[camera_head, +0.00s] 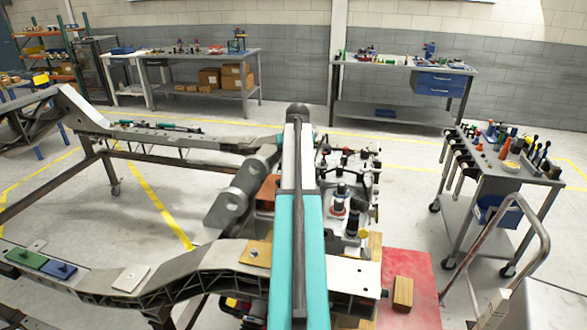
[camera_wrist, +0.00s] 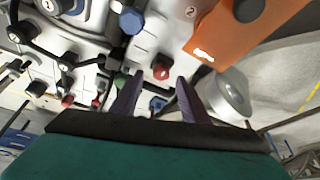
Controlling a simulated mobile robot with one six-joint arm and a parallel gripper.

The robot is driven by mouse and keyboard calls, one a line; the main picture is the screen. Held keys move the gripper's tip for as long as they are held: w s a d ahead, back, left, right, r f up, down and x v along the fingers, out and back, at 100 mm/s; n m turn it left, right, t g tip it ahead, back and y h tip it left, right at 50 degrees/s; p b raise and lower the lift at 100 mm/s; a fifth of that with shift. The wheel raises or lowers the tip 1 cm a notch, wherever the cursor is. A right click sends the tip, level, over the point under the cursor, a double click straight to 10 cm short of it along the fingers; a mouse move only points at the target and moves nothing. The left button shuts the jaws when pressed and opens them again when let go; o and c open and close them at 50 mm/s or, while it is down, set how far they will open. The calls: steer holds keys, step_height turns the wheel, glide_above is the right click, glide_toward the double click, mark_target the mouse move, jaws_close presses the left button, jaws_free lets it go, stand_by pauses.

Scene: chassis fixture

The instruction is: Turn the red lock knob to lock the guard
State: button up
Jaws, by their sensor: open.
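In the wrist view a red knob (camera_wrist: 161,72) sits on the light grey fixture plate, just beyond and between my fingertips. My gripper (camera_wrist: 157,84) is open, with its two dark fingers apart and nothing seen between them. The knob looks apart from both fingers, but the depth gap is hard to judge. Smaller red knobs (camera_wrist: 68,100) show at the left of the same view. In the head view the fixture (camera_head: 345,190) stands right of my arm, with several red and black knobs on it. My gripper is hidden there behind my arm, and I cannot single out the lock knob.
In the head view the chassis frame (camera_head: 190,262) spans the left; a tool cart (camera_head: 500,165) stands right.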

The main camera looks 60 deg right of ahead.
steer(key=b+v, duration=0.2)
steer(key=v, duration=0.9)
steer(key=shift+s, duration=0.2)
steer(key=shift+r, duration=0.1)
